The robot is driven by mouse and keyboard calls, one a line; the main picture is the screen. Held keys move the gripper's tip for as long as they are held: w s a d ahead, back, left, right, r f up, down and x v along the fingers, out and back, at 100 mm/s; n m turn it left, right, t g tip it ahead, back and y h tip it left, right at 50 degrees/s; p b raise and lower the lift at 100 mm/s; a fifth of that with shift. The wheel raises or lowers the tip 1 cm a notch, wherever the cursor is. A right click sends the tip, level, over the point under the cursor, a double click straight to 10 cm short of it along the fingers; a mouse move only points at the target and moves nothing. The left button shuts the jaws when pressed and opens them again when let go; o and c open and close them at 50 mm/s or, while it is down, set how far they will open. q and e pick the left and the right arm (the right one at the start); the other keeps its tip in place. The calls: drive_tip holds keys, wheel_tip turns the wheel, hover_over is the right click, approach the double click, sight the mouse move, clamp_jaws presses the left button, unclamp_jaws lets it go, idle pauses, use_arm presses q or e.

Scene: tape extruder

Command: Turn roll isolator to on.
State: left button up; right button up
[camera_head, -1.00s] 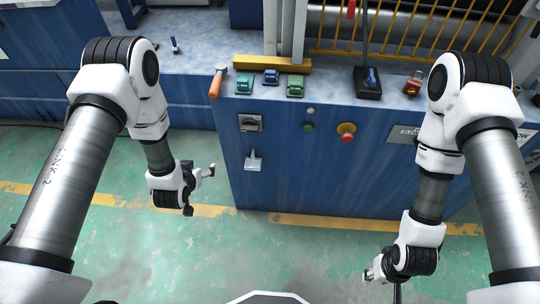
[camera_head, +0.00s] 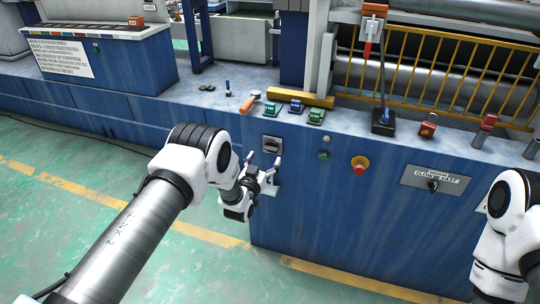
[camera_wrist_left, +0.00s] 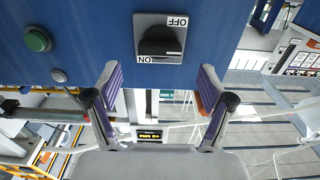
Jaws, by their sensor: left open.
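The roll isolator appears to be the dark rotary switch (camera_head: 272,144) on a grey plate, high on the blue front panel. In the left wrist view the switch (camera_wrist_left: 159,40) is upside down, with OFF and ON labels on its plate. I cannot tell which label its knob points to. My left gripper (camera_head: 264,165) is open and empty, just in front of and below the switch. In the left wrist view the gripper's fingers (camera_wrist_left: 158,82) are spread apart, with the switch beyond the gap and not touched. My right gripper is out of view.
A green button (camera_head: 324,156) and a red emergency stop (camera_head: 359,165) sit right of the switch. An orange handle (camera_head: 250,102) and green blocks (camera_head: 316,116) lie on the ledge above.

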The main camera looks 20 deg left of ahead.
sight(269, 150)
use_arm(q)
drive_tip(key=w, duration=0.5)
drive_tip(key=shift+w+d+f+b, duration=0.1)
drive_tip(key=shift+f+b, duration=0.05)
drive_tip(key=shift+b, duration=0.15)
drive_tip(key=c, duration=1.2)
drive_tip(key=shift+o, duration=0.2)
